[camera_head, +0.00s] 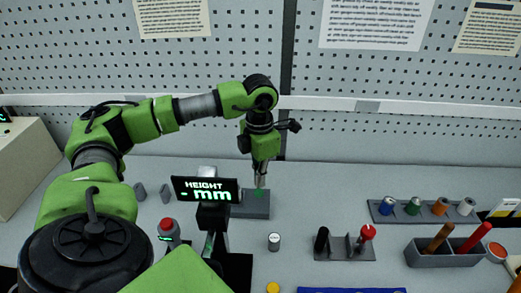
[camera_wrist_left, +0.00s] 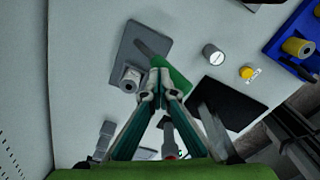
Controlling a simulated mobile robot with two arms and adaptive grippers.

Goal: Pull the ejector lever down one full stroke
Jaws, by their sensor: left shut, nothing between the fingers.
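My left gripper (camera_head: 260,183) points down, shut and empty, above a grey base plate (camera_head: 252,212). In the left wrist view the fingertips (camera_wrist_left: 160,86) are close together beside a small grey block (camera_wrist_left: 130,79) on that plate. A flat green piece with a dark grey end (camera_wrist_left: 150,50) lies beyond the fingertips. It may be the ejector lever, but I cannot tell for sure, nor whether the fingers touch it. In the head view the gripper hides part of this fixture. My right gripper is not in view.
A HEIGHT mm display (camera_head: 206,190) stands just left of the gripper. A red-topped device (camera_head: 168,230) is farther left. A small grey cylinder (camera_head: 274,241) stands in front. A stand with a red knob (camera_head: 367,232), a spool rack (camera_head: 424,218) and a handle tray (camera_head: 443,261) are right.

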